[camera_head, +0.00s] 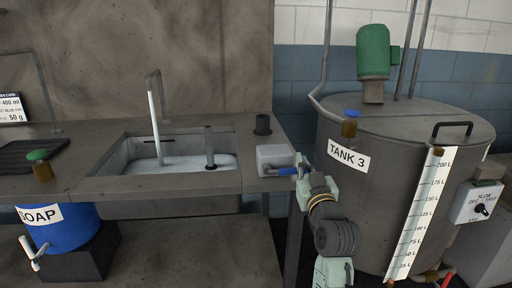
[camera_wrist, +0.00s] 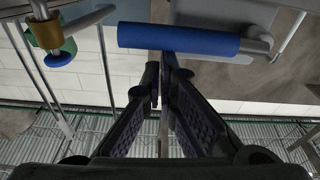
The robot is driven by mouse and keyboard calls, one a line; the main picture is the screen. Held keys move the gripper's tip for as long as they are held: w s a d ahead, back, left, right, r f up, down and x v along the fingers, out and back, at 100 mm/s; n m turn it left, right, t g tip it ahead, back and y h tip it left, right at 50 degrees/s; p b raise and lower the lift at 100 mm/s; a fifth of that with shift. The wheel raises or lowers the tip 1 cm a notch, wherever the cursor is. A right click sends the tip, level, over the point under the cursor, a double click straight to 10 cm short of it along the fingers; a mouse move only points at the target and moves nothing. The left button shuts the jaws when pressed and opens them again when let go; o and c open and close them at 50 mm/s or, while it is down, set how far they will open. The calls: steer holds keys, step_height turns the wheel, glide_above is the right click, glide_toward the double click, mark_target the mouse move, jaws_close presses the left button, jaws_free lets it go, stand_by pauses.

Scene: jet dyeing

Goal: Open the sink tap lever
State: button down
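The blue tap lever (camera_head: 288,171) sticks out of a light grey box (camera_head: 274,158) at the right end of the sink counter. In the wrist view the lever (camera_wrist: 180,38) is a blue cylinder lying across the top, with a grey metal end at right. My gripper (camera_head: 303,168) is at the lever's right end in the head view. In the wrist view my gripper (camera_wrist: 162,72) has its fingertips almost together, just below the lever, with nothing seen between them. I cannot tell whether they touch it. A white column like running water (camera_head: 155,125) drops from the spout (camera_head: 153,73) into the sink (camera_head: 200,162).
The grey Tank 3 (camera_head: 300,120) stands close to the right of my gripper. A blue-topped brass valve (camera_head: 350,122) is at its rim and shows in the wrist view (camera_wrist: 52,38). A blue soap container (camera_head: 62,228) is at lower left.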

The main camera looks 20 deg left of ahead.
step_height(320, 180, up, 5)
steer(key=p, duration=0.4)
steer(key=f+b+v, duration=0.1)
steer(key=b+v, duration=0.3)
steer(key=v, duration=0.5)
steer(key=shift+s+f, duration=0.1)
steer(key=shift+f, duration=0.05)
